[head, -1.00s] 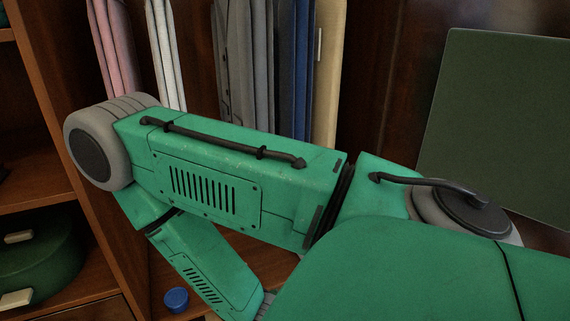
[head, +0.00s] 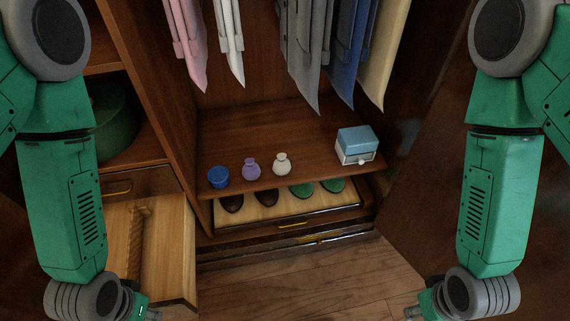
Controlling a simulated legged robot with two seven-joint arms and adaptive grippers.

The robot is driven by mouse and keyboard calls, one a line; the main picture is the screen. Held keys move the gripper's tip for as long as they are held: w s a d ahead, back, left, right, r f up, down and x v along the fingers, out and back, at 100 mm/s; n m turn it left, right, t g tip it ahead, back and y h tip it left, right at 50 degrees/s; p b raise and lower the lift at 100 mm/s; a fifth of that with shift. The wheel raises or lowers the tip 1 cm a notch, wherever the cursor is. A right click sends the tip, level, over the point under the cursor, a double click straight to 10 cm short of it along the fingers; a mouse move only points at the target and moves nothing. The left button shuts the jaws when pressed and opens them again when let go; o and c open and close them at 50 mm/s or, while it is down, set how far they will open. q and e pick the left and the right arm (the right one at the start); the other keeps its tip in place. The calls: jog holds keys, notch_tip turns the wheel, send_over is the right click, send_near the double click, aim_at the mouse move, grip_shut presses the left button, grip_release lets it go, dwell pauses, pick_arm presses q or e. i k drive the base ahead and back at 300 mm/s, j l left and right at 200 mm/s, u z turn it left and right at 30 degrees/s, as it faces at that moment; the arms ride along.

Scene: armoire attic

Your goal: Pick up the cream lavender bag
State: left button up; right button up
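The cream lavender bag (head: 282,165) is a small pouch with a tied neck. It stands upright on the armoire shelf (head: 315,150) near its front edge, and nothing hides it. A purple bag (head: 251,169) of like shape stands just to its left. My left gripper (head: 152,314) is at the bottom edge, low and left of the bag, mostly cut off. My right gripper (head: 411,313) is at the bottom edge, low and right of the bag, also mostly cut off. Both are well away from the bag, and I cannot see how their fingers are set.
A blue round container (head: 218,177) stands left of the bags, and a blue-lidded white box (head: 357,148) stands to the right. A shoe drawer (head: 290,207) sticks out below the shelf. An open drawer (head: 165,255) is at left. Clothes (head: 305,55) hang above.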

aim_at(281, 166)
jog(key=i+j+z, duration=0.1)
jog(key=z, duration=0.35)
jog(key=i+j+z, duration=0.1)
jog(key=z, duration=0.3)
jog(key=j+z, duration=0.3)
jog(key=z, duration=0.15)
